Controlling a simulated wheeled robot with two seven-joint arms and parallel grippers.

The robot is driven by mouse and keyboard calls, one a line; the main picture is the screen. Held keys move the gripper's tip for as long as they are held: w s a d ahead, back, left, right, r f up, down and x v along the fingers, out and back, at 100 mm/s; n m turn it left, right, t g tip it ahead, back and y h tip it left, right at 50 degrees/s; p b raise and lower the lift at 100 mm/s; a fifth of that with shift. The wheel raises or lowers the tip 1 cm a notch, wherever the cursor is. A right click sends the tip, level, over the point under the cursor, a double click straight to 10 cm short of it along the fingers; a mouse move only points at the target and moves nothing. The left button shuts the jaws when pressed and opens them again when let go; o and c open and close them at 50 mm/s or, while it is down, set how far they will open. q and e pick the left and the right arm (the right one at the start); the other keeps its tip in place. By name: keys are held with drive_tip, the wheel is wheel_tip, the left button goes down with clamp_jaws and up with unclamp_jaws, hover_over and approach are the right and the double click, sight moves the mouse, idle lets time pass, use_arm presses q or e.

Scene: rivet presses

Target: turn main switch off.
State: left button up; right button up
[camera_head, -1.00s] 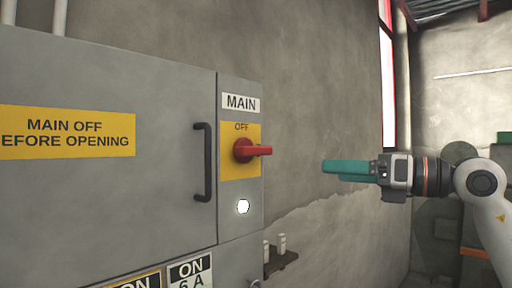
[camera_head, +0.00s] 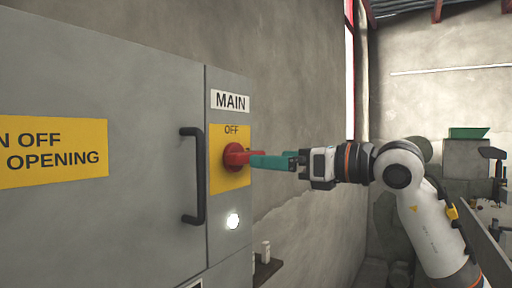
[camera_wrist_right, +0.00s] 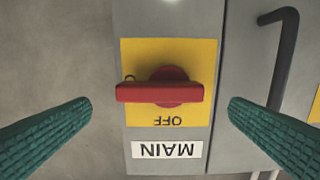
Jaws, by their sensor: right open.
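The main switch (camera_head: 237,157) is a red rotary handle on a yellow plate (camera_head: 229,178) under a white MAIN label (camera_head: 230,101). OFF is printed above it on the plate. The handle points sideways, to the right in the head view. In the right wrist view the red handle (camera_wrist_right: 160,93) lies horizontal and the labels appear upside down. My right gripper (camera_head: 262,161) has teal fingers at the handle's right end. The wrist view shows the fingers (camera_wrist_right: 160,125) wide apart, one to each side of the handle, with no visible contact. My left gripper is out of view.
The switch is on a grey cabinet (camera_head: 90,225) with a black door handle (camera_head: 195,176) just left of it. A lit white lamp (camera_head: 233,221) sits below the switch. A small shelf (camera_head: 267,270) is on the wall low down. A concrete wall stands behind.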

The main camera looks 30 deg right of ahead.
sight(244, 157)
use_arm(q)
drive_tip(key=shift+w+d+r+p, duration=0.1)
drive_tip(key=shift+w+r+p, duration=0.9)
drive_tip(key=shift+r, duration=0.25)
use_arm(e)
drive_tip(key=x, duration=0.5)
drive_tip(key=shift+w+a, duration=0.1)
drive_tip(key=shift+w, duration=0.2)
drive_tip(key=c, duration=0.7)
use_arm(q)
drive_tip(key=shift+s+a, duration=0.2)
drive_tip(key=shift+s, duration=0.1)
